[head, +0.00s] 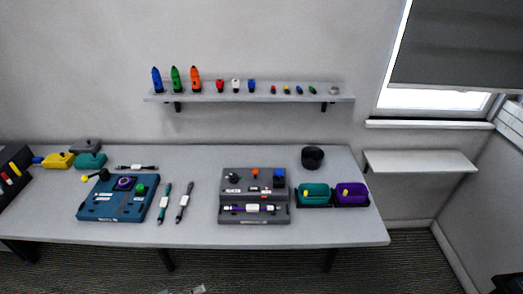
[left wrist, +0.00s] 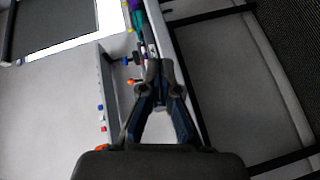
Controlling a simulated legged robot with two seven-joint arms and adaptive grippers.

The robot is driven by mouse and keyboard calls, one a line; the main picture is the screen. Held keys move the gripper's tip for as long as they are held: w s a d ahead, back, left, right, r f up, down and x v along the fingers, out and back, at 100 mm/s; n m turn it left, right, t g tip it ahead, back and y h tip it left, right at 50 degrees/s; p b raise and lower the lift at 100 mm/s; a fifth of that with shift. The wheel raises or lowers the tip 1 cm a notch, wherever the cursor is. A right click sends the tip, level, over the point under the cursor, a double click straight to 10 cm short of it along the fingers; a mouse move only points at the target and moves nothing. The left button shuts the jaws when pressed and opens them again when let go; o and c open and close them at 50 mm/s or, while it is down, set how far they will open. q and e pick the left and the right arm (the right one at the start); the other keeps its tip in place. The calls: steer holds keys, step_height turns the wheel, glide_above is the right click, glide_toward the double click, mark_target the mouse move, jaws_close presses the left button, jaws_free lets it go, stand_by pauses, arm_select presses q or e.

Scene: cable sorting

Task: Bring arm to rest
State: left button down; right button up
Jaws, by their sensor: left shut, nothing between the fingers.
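My left gripper (left wrist: 158,75) shows in the left wrist view with its two dark fingers brought together at the tips and nothing between them. It is apart from the table, whose edge lies behind the fingers in that view. In the head view only small pale bits show at the bottom edge, and I cannot tell whether they belong to it. My right gripper is in neither view.
A grey table (head: 205,233) carries a blue device (head: 92,211), a grey device (head: 230,215), two cables (head: 164,203), a teal bin (head: 313,195), a purple bin (head: 352,194) and a black cup (head: 312,157). A wall shelf (head: 250,97) holds small connectors. Floor in front is clear.

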arm_select(q)
steer(key=s+f+g+y, duration=0.2)
steer(key=s+f+y, duration=0.15)
steer(key=f, duration=0.85)
steer(key=s+f+g+y, duration=0.15)
steer(key=f+y, duration=0.25)
steer(key=f, duration=0.8)
steer(key=s+f+m+g+y, duration=0.4)
steer(key=s+f+m+y, duration=0.1)
steer(key=s+f, duration=1.2)
steer(key=shift+s+a+f+m+y, duration=0.2)
steer(key=shift+a+f+m+y, duration=0.2)
steer(key=shift+m, duration=0.2)
